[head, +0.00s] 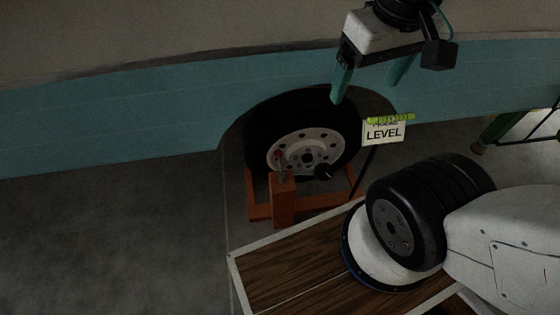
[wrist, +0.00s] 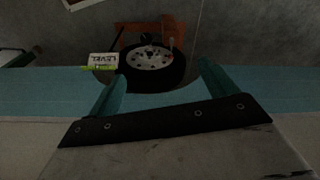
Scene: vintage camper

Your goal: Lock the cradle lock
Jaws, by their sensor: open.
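The orange cradle (head: 283,202) stands on the floor around the foot of the camper's wheel (head: 305,150). A small upright lever with a red tip (head: 279,157) rises from the cradle's front post and may be the cradle lock; its locked state cannot be told. My gripper (head: 366,88) is open and empty, above and to the right of the wheel, clear of the cradle and lever. In the wrist view, the teal fingers (wrist: 162,72) are spread, with the wheel (wrist: 150,64) and cradle (wrist: 128,38) beyond them, upside down.
A white LEVEL sign (head: 384,132) with a yellow-green level on top stands on a thin post right of the wheel. The teal camper side (head: 150,115) rises behind. A wood-topped surface (head: 300,275) lies in front, below my arm. The floor at left is clear.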

